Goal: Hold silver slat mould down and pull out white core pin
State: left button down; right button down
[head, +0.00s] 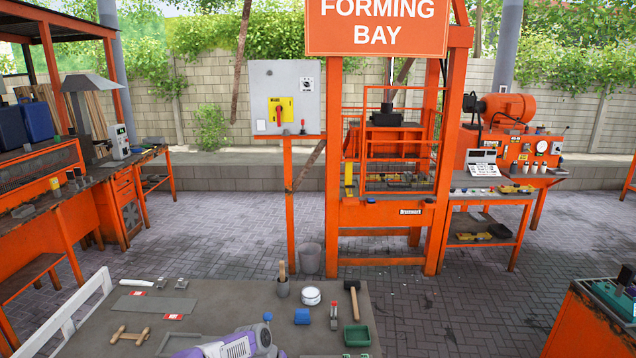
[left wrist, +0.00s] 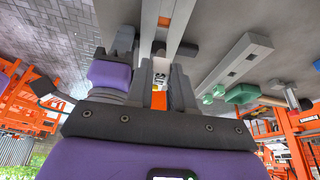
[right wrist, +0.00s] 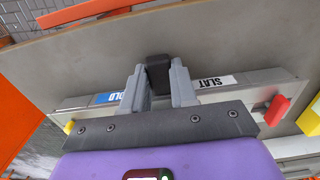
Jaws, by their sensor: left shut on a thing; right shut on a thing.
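The silver slat mould (right wrist: 240,92) lies on a grey tabletop in the right wrist view, with a white "SLAT" label and a blue one. My right gripper (right wrist: 160,90) is shut on a black block (right wrist: 158,70) at the mould's middle. A red piece (right wrist: 277,110) stands at its right end. In the left wrist view my left gripper (left wrist: 161,75) is shut around a white, dark-lettered part, apparently the white core pin (left wrist: 158,68); an orange part (left wrist: 158,100) shows behind it. The fingers hide most of it, and how far it sits in the mould is unclear. Neither gripper's tips show in the head view.
A long grey bar (left wrist: 230,65) lies beside my left gripper. An orange forming press (head: 385,215) stands beyond the bench.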

jog(key=c, duration=0.8)
grip_release()
pick_arm(q)
jog(key=shift+r, duration=0.1)
jog(key=shift+r+p, duration=2.25)
jog(key=shift+f, duration=0.1)
pick_arm(e)
notch_tip(320, 180, up, 18)
jog(key=shift+r, duration=0.25)
